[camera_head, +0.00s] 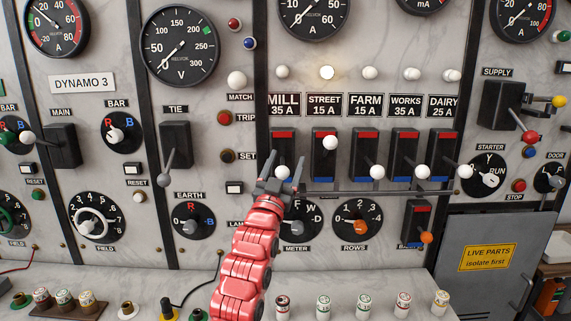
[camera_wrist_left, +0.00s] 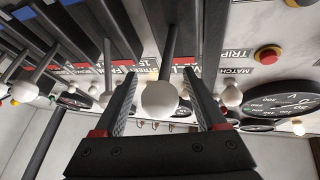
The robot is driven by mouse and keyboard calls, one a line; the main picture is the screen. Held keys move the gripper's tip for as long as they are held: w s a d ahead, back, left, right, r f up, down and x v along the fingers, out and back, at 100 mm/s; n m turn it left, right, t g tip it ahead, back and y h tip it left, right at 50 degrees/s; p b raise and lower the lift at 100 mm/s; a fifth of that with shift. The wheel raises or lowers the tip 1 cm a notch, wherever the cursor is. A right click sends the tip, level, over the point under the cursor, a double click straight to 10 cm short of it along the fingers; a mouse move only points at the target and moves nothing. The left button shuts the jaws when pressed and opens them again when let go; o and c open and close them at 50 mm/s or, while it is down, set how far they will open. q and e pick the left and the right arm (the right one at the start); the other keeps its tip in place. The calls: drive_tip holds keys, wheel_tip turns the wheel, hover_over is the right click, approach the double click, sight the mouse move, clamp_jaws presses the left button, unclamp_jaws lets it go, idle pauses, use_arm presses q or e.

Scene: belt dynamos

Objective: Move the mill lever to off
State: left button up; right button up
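The mill switch (camera_head: 284,143) is a black block with a red upper band under the "MILL 35 A" label. In the left wrist view, a white ball knob (camera_wrist_left: 160,99) on a dark lever stands between the fingers of my left gripper (camera_wrist_left: 163,112). The fingers are spread, with a gap showing on each side of the knob. The mill lamp (camera_head: 282,72) looks unlit. My right gripper is out of view.
The street lever knob (camera_head: 330,142) sits high beside the mill switch, under a lit lamp (camera_head: 327,73). Farm (camera_head: 377,172), works (camera_head: 422,172) and dairy (camera_head: 465,172) knobs sit low. The tie lever (camera_head: 164,180) is to the left; the meter dial (camera_head: 297,227) is below.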

use_arm(q)
drive_tip(key=b+v, duration=0.4)
drive_tip(key=v, duration=1.3)
drive_tip(key=shift+s+a, duration=0.15)
drive_tip(key=shift+f, duration=0.1)
